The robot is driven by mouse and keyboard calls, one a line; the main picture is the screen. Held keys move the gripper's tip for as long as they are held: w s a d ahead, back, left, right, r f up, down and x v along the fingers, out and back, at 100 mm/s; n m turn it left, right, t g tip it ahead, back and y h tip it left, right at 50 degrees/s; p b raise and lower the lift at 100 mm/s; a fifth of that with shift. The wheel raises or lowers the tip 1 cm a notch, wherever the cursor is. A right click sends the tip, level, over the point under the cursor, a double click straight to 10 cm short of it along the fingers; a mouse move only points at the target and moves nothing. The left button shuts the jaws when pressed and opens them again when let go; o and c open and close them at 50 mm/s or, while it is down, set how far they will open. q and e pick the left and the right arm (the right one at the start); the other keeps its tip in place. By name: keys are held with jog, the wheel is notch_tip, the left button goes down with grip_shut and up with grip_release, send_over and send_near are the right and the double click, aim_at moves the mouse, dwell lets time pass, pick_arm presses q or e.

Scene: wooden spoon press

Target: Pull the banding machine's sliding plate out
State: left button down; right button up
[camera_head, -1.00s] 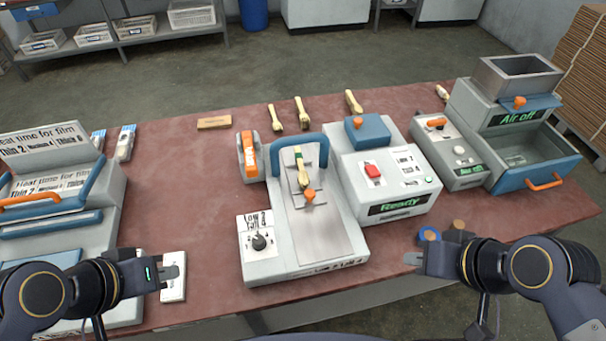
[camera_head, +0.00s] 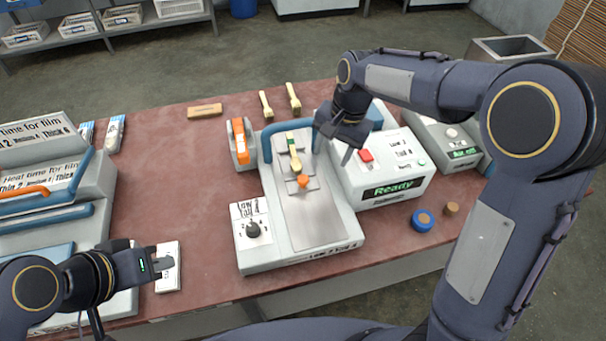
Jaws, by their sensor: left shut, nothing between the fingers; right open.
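The banding machine (camera_head: 245,262) stands mid-table, a grey body with a blue arch (camera_head: 267,143) and a dial at its front left. Its small grey sliding plate (camera_head: 313,185) sits at the back of the long metal bed (camera_head: 318,220), near the arch. An orange knob (camera_head: 303,181) stands on the plate, and a wooden spoon (camera_head: 293,150) with a greenish-yellow part lies there. My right gripper (camera_head: 347,153) is open, pointing down above and right of the knob, apart from it. My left gripper (camera_head: 166,262) is shut and empty at the table's front left.
The Ready machine (camera_head: 390,190) stands close to the right, partly behind my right arm. A film machine (camera_head: 50,190) fills the left. A blue roll (camera_head: 422,220) and a small brown piece (camera_head: 451,209) lie at the right front. The table between the left machine and banding machine is mostly clear.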

jog(key=h, duration=0.2)
send_over(303, 178)
jog(key=shift+m, duration=0.3)
notch_tip(303, 178, down, 6)
jog(key=shift+r, duration=0.25)
jog(key=shift+f+p, duration=0.55)
jog(key=shift+f, duration=3.35)
grip_shut()
